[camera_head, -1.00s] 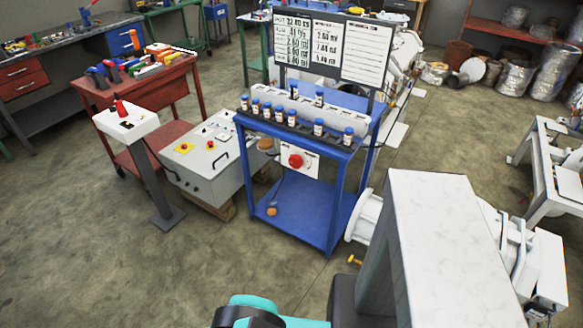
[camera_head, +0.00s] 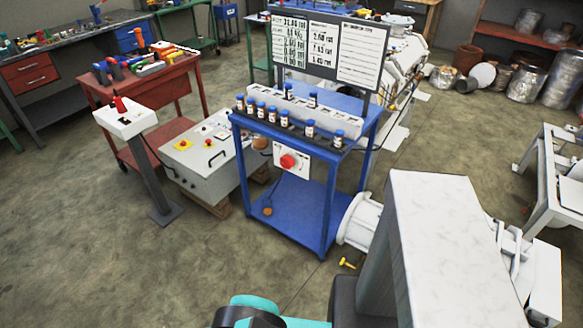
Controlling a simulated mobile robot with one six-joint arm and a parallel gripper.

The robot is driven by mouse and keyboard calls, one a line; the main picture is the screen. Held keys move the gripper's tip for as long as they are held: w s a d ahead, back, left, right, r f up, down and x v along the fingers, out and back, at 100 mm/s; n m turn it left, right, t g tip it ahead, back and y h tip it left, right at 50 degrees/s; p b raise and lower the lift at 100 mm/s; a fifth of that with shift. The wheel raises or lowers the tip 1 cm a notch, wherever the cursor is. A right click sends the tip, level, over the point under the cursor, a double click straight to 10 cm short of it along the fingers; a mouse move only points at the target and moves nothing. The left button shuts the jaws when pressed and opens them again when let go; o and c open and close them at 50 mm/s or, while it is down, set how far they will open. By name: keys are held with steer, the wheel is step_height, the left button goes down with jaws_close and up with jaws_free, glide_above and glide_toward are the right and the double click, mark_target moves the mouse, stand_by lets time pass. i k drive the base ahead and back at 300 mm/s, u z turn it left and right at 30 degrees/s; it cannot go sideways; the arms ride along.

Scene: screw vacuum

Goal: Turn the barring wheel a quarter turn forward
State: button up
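I cannot make out a barring wheel for certain. A white round flanged part (camera_head: 358,222) shows low behind the blue cart's right side, partly hidden by a tall white block that looks like part of my body. I cannot tell whether it is the wheel. A teal and black part of my arm shows at the bottom edge. My gripper's fingers are not in view.
A blue cart (camera_head: 290,200) with several blue-capped bottles, a red button (camera_head: 288,161) and a data board (camera_head: 330,46) stands centrally. A grey control box (camera_head: 205,160), a pedestal (camera_head: 158,190) and a red tool cart (camera_head: 140,88) stand left. Floor at lower left is clear.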

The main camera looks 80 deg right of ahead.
mark_target(287, 162)
steer(key=k, duration=1.15)
steer(key=u, duration=0.65)
steer(key=k, duration=0.55)
steer(key=z, duration=0.6)
steer(key=i, duration=0.45)
steer(key=u, duration=0.05)
